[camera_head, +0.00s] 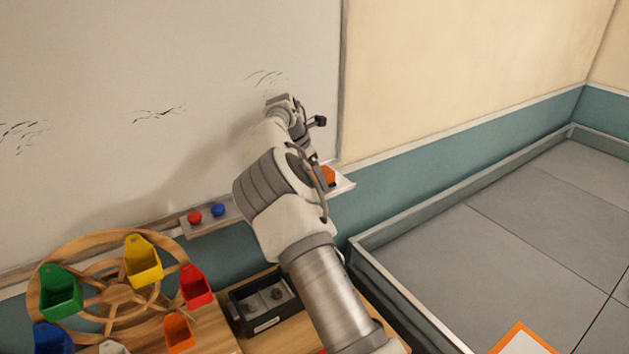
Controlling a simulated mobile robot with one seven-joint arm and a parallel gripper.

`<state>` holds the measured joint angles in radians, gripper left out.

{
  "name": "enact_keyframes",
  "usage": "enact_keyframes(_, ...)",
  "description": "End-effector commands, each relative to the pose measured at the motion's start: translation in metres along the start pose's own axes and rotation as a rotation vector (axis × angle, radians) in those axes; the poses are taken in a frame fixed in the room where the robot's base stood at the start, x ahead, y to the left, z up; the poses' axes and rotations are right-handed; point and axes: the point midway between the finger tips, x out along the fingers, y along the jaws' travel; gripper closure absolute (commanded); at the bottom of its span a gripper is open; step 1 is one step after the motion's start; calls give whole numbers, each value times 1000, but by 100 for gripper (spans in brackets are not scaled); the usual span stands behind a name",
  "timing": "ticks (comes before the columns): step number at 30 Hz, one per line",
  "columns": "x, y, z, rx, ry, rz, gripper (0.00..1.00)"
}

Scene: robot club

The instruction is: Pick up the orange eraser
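An orange block (328,176), which looks like the orange eraser, sits on the right end of the ledge below the whiteboard. My arm partly covers its left side. My arm reaches up from the bottom towards the whiteboard, and its far end, with my gripper (284,104), is in front of the board, up and left of the eraser in the picture. The fingers cannot be made out, so whether they are open or shut is unclear. No held object shows.
The whiteboard (200,60) has dark scribbles. Its ledge (345,184) also holds a red item (195,218) and a blue item (217,210). A wooden wheel (118,292) with coloured bins and a black tray (240,312) are below. A low-walled grey floor area (500,240) lies right.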

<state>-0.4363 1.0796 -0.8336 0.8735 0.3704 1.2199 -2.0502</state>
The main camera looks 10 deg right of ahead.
Motion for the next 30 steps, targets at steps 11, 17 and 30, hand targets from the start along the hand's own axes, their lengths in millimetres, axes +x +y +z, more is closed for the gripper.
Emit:
enact_keyframes(11, 0, 0, 0, 0, 0, 0, 84)
enact_keyframes(17, 0, 0, 0, 0, 0, 0, 84)
enact_keyframes(30, -29, 1, 12, 1, 0, 6, 84)
